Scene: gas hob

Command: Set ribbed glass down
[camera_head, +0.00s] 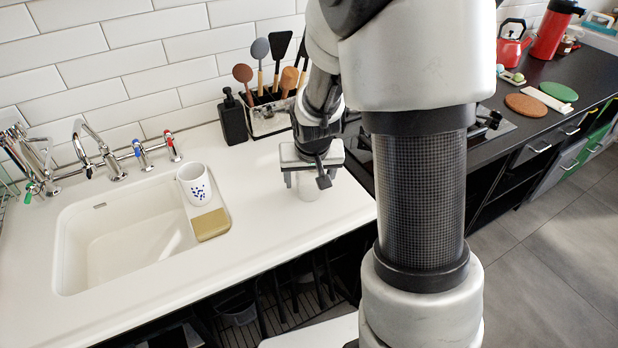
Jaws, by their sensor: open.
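A pale, clear-looking ribbed glass (308,192) stands on the white countertop (262,215), to the right of the sink. My gripper (306,183) is directly above and around it, pointing down. Its jaws are open, with one finger on either side of the glass. The gripper body hides the glass's upper part, and the ribs are too small to make out. Whether a finger touches the glass cannot be told.
A sink (130,240) with a blue-spotted white cup (193,184) and a yellow sponge (211,224) on its ledge is at left. A utensil holder (268,118) and dark bottle (232,120) stand behind my gripper. The counter's front edge is close. Bare counter lies left of the glass.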

